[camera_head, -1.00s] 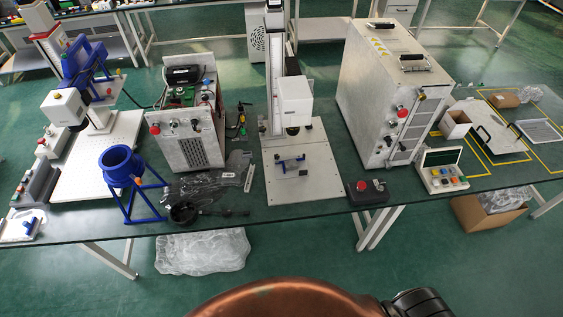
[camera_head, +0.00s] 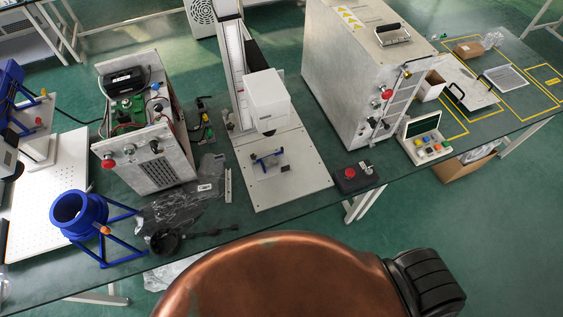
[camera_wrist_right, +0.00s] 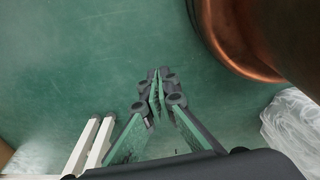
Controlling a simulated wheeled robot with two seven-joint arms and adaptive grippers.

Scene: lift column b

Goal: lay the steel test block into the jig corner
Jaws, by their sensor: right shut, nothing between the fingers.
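A pale base plate (camera_head: 300,184) lies on the table under a white column machine (camera_head: 266,100). A small blue bracket (camera_head: 267,158) stands on it, with a small dark part (camera_head: 285,169) beside it. I cannot tell whether these are the jig corner and the block; no steel test block is clearly recognisable. A thin light metal strip (camera_head: 228,186) lies left of the plate. My right gripper (camera_wrist_right: 157,76) shows in the right wrist view, fingertips together and empty, over the green floor, apart from any object. My left gripper is out of view.
A tall metal cabinet (camera_head: 345,85) and a red-button box (camera_head: 357,177) stand right of the plate. An open-frame electronics box (camera_head: 150,155), a blue funnel stand (camera_head: 80,212) and clear bags (camera_head: 178,205) are on the left. White table legs (camera_wrist_right: 92,145) and plastic wrap (camera_wrist_right: 292,130) show below.

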